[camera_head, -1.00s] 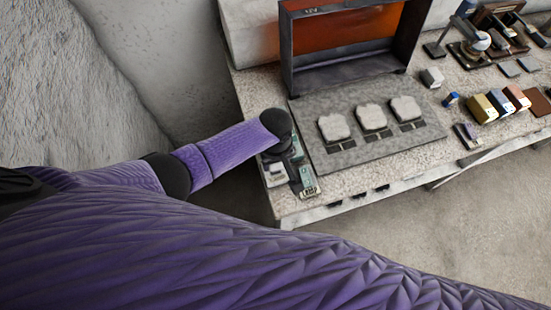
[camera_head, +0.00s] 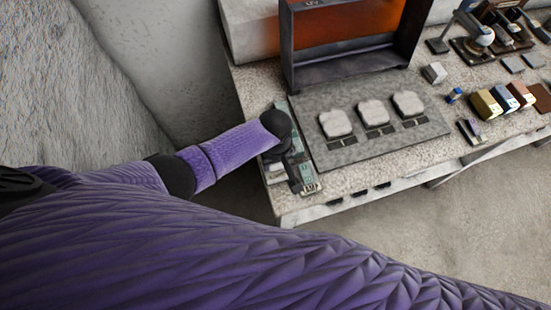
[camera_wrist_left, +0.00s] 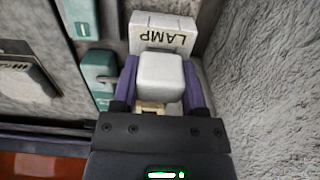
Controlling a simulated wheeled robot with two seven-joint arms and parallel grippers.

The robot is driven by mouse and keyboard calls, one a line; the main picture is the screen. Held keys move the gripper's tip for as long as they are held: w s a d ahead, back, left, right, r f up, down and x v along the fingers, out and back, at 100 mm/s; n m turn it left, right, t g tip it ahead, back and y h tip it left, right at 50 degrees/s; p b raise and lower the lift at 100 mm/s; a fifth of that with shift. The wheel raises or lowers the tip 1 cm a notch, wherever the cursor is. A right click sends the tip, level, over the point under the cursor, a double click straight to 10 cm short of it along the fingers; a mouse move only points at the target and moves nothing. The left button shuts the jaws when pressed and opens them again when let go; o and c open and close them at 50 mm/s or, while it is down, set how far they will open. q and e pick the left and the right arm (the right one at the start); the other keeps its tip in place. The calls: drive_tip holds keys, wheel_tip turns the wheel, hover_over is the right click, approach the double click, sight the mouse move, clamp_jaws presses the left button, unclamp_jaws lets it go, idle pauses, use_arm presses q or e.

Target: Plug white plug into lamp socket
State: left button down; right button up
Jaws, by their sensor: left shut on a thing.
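In the left wrist view, my left gripper (camera_wrist_left: 163,82) has its two purple fingers closed on the white plug (camera_wrist_left: 160,76), a pale rounded block. Just past it is the pale lamp socket (camera_wrist_left: 163,24), a block with "LAMP" lettered on it. The plug overlaps the socket's near side in the picture; I cannot tell whether they touch. In the head view, my dark left wrist is over the left end of the table and hides the plug. A pale block beside it (camera_head: 275,169) appears to be the socket. My right gripper is not in view.
A teal-green board (camera_head: 308,176) lies along the table's left end, right of the gripper. A grey slab with three pale pads (camera_head: 374,114) and an orange-backed frame (camera_head: 345,38) stand further right. A rough grey wall (camera_wrist_left: 265,90) is close beside the gripper.

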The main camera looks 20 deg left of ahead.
use_arm(q)
drive_tip(key=shift+f, duration=0.25)
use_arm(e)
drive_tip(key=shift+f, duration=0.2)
use_arm(q)
drive_tip(key=c, duration=0.6)
unclamp_jaws()
drive_tip(key=o, duration=0.5)
drive_tip(key=shift+o, duration=0.2)
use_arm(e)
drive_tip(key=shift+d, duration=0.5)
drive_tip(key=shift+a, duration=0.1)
use_arm(q)
wheel_tip(320, 180, up, 2)
drive_tip(key=shift+r+p, duration=0.15)
drive_tip(key=shift+p, duration=1)
drive_tip(key=shift+r+p, duration=0.95)
drive_tip(key=shift+p, duration=0.1)
drive_tip(key=shift+f, duration=0.1)
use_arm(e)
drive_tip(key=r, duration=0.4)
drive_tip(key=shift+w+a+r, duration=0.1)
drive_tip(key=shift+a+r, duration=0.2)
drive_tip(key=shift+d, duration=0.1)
